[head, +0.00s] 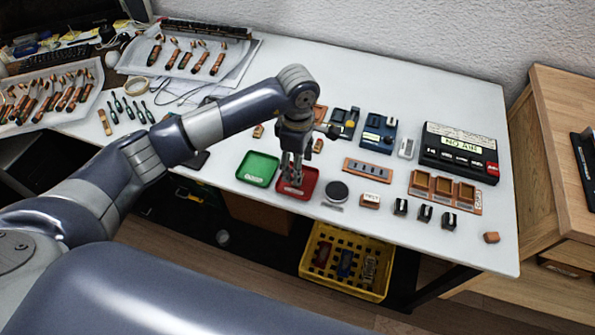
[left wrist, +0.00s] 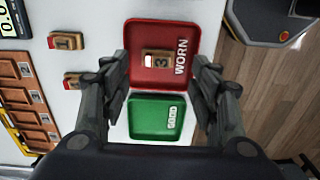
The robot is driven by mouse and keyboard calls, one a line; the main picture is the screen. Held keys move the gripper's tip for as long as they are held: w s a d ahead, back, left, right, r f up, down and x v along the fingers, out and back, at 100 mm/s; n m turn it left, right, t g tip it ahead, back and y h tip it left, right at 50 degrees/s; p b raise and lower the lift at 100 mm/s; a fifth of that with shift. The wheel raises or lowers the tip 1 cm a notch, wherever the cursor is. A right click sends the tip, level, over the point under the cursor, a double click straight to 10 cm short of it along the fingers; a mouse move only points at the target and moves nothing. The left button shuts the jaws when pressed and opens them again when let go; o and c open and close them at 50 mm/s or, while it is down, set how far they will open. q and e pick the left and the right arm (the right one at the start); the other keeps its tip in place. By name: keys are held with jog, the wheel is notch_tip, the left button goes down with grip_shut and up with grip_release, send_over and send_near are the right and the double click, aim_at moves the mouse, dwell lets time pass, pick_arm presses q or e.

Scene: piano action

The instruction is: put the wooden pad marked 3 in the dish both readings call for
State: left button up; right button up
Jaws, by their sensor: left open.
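The wooden pad marked 3 (left wrist: 158,63) lies in the red dish labelled WORN (left wrist: 187,30), which also shows in the head view (head: 311,186). The green dish labelled GOOD (left wrist: 143,128) sits beside it and looks empty; it also shows in the head view (head: 258,168). My left gripper (head: 292,183) is over the red dish, and in the left wrist view (left wrist: 163,92) its fingers are spread with nothing between them. The pad is hidden in the head view. My right gripper does not show.
A black box (head: 459,153) with a lit display stands at the back right, its display appearing to read NO AIR. A round dark disc (head: 337,190) and a small wooden block (head: 370,200) are right of the red dish. A yellow crate (head: 346,262) is below the table's front edge.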

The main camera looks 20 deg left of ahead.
pick_arm(q)
notch_tip(320, 180, up, 8)
jog(key=b, duration=0.1)
dwell(0.5)
